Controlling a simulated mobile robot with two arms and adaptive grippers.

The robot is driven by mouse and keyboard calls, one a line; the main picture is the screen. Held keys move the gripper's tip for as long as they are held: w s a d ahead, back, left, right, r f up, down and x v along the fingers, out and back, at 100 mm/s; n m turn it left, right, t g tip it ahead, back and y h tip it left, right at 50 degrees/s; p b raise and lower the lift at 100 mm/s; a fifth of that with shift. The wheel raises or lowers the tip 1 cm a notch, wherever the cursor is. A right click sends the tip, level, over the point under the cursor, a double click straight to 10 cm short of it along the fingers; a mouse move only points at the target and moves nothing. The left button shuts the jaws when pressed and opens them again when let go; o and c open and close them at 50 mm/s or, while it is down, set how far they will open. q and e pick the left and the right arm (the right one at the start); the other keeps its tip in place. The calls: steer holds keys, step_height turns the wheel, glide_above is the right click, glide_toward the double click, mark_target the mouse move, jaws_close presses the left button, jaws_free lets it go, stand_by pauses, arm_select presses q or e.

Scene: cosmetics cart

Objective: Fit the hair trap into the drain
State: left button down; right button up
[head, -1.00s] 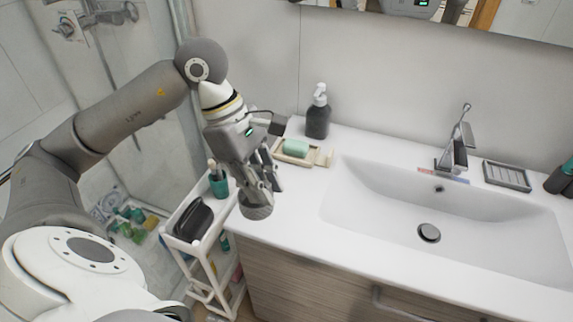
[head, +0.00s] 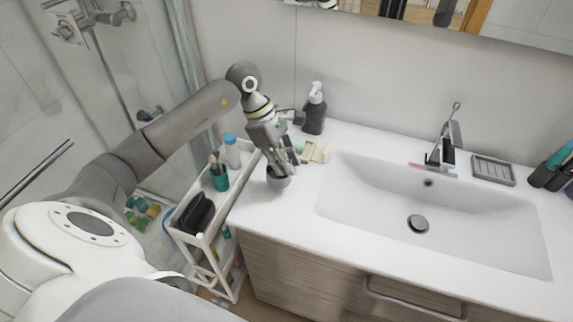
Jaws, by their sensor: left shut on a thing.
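My left gripper (head: 279,166) points down over the left end of the white counter, shut on a small grey round hair trap (head: 278,181). The gripper's fingers cover the trap's upper part. I cannot tell whether its underside touches the counter. The drain (head: 418,224) is a dark round spot with a metal rim at the bottom of the white sink basin (head: 350,205), well to the right of the gripper. My right gripper is not in view.
A soap dish (head: 316,154) and a dark pump bottle (head: 315,112) stand behind the gripper. A faucet (head: 442,150) and a grey slotted tray (head: 493,170) are behind the basin. A white cart (head: 205,240) stands left of the counter. The basin is clear.

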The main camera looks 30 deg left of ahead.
arm_select(q)
steer(key=shift+w+f, duration=0.4)
steer(key=shift+f, duration=0.1)
step_height(320, 180, down, 2)
steer(key=shift+f+p, duration=0.1)
steer(key=shift+p, duration=1)
steer(key=shift+a+f, duration=0.1)
steer(key=shift+f, duration=0.3)
steer(key=shift+f+b, duration=0.25)
steer(key=shift+b, duration=0.1)
steer(key=c, duration=1.3)
jaws_free()
steer(key=shift+r, duration=0.1)
steer(key=shift+r, duration=0.1)
